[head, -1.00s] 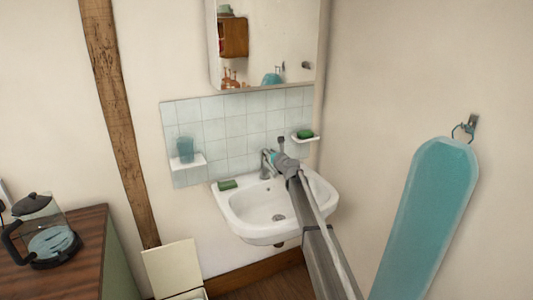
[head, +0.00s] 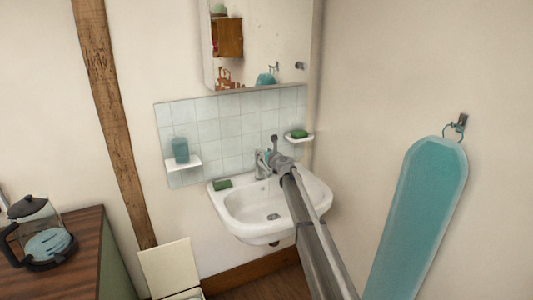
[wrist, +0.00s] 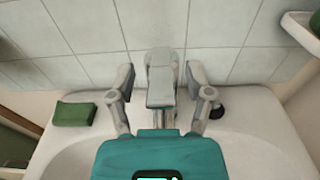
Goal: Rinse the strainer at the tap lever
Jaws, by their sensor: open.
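The tap (head: 261,164) stands at the back of the white washbasin (head: 233,214). In the wrist view its grey tap lever (wrist: 160,88) sits between the two fingers of my gripper (wrist: 161,76). The fingers are open, with a visible gap on each side of the lever. In the head view my gripper (head: 270,156) is at the tap, and my arm partly hides the basin's right side. I cannot make out a separate strainer in either view; a glass coffee press (head: 42,232) stands on the wooden cabinet at the left.
A green soap bar (head: 222,184) lies on the basin's left rim. Small wall shelves hold a teal cup (head: 181,150) and another green soap (head: 299,134). A mirror (head: 262,55) hangs above. A teal board (head: 422,215) hangs on the right wall. A cream bin (head: 168,268) stands below left.

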